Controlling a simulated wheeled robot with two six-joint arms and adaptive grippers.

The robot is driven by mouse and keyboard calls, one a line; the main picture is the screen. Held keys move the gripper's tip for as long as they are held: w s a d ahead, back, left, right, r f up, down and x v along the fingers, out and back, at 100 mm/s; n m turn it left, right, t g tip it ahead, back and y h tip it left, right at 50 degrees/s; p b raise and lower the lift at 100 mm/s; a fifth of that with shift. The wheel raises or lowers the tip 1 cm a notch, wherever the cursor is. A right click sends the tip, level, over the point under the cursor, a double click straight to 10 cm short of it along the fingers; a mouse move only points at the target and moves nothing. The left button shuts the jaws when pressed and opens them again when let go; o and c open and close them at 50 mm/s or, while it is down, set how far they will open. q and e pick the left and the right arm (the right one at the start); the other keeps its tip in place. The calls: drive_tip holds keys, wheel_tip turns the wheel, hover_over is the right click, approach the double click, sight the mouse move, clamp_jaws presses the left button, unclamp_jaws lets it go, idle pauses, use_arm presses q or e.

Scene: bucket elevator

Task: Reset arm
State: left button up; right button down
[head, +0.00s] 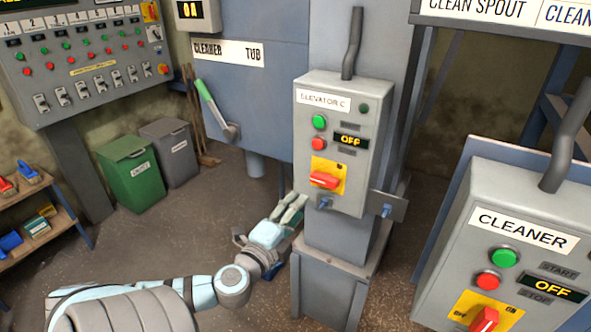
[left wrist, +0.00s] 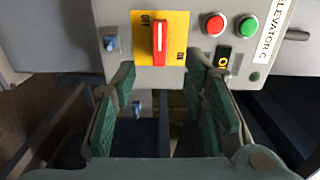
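My left gripper (head: 290,209) is just below and left of the grey ELEVATOR C box (head: 340,110). In the left wrist view my left gripper (left wrist: 160,80) is open, its green-padded fingers apart with nothing between them. The box's red rotary handle (head: 325,180) sits on a yellow plate, and its display reads OFF. In the left wrist view the red handle (left wrist: 159,42) is beyond the fingertips and apart from them. My right gripper is not in view.
A CLEANER box (head: 520,250) stands at the right, its display reading OFF. A multi-switch panel (head: 80,60) is at upper left. Green (head: 137,170) and grey (head: 170,150) bins stand behind my left arm. Open floor lies between the bins and the elevator column.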

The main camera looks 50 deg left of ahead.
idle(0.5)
use_arm(q)
drive_tip(key=s+a+f+n+g, duration=0.1)
drive_tip(key=s+a+f+g, duration=0.15)
drive_tip(key=f, duration=0.45)
drive_tip(key=s+a+f+n+g, duration=0.1)
drive_tip(key=a+f+g, duration=0.15)
drive_tip(key=f, duration=0.45)
drive_tip(key=s+a+f+n+g, duration=0.1)
drive_tip(key=a+f, duration=0.2)
drive_tip(key=f, duration=0.4)
drive_tip(key=s+a+f+n+g, duration=0.1)
drive_tip(key=s+f+n+g, duration=0.3)
drive_tip(key=s+f, duration=0.8)
drive_tip(key=s+d+f+n+g+h, duration=0.1)
drive_tip(key=s+d+f+n+g, duration=0.15)
drive_tip(key=s+d+f, duration=0.4)
drive_tip(key=s+d+f+n+g+h, duration=0.2)
drive_tip(key=s+d+f+n, duration=0.15)
drive_tip(key=s+f, duration=0.55)
drive_tip(key=s+d+f+g+h, duration=0.1)
drive_tip(key=d+f, duration=0.3)
drive_tip(key=d, duration=0.9)
drive_tip(key=shift+s+n+h, duration=0.4)
drive_tip(key=shift+s, duration=0.3)
